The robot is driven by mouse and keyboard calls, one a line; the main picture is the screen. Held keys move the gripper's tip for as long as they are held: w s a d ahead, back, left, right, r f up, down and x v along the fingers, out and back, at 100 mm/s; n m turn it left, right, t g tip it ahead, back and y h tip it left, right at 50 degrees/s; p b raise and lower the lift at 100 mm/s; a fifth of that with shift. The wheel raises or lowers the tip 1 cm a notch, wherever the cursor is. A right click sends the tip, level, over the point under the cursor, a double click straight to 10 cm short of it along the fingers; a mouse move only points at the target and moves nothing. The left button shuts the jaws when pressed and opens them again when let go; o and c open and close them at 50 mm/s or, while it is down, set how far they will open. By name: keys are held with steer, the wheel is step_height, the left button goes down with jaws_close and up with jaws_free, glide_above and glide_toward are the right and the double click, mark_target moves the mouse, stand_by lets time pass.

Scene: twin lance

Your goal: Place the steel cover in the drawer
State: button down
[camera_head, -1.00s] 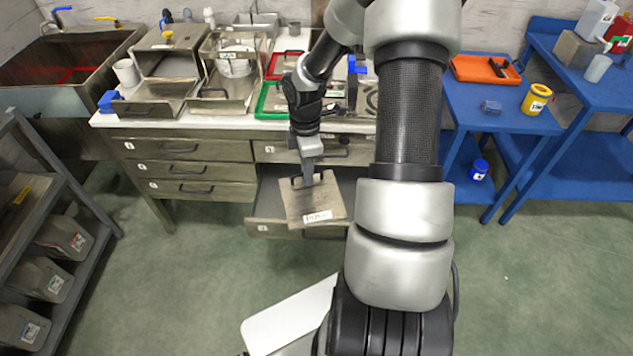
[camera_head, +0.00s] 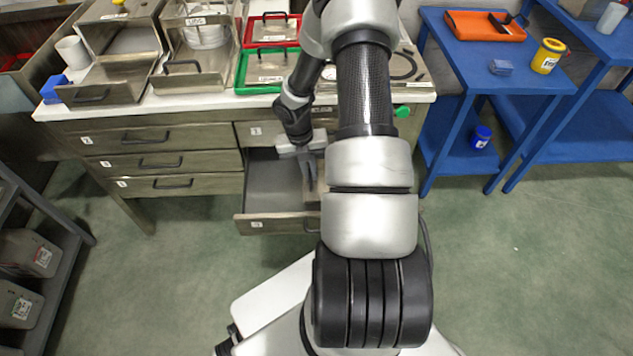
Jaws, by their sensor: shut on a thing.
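The drawer (camera_head: 272,187) of the counter is pulled open, and the left part of its inside is bare. My gripper (camera_head: 309,177) points down over the right part of the open drawer and is shut on the steel cover (camera_head: 318,187). Only a narrow brownish strip of the cover shows beside the fingers. My own arm hides the rest of it and the drawer's right part. I cannot tell whether the cover touches the drawer's floor.
Three shut drawers (camera_head: 160,162) are to the left. The white counter top (camera_head: 205,103) above carries steel boxes, a red tray (camera_head: 272,28) and a green tray (camera_head: 262,72). A blue table (camera_head: 470,75) stands to the right.

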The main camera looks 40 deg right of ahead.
step_height(320, 180, down, 8)
steer(key=shift+w+f+b, duration=0.1)
steer(key=shift+f+b, duration=0.05)
steer(key=shift+b, duration=1)
steer(key=shift+f, duration=0.15)
steer(key=c, duration=1.9)
jaws_free()
steer(key=r+p, duration=0.1)
steer(key=r, duration=0.3)
steer(key=a+r+p, duration=0.1)
steer(key=r, duration=0.3)
steer(key=r+p, duration=0.1)
steer(key=r, duration=0.3)
steer(key=shift+w+a+r, duration=0.1)
steer(key=shift+w+a, duration=0.15)
steer(key=shift+w, duration=0.15)
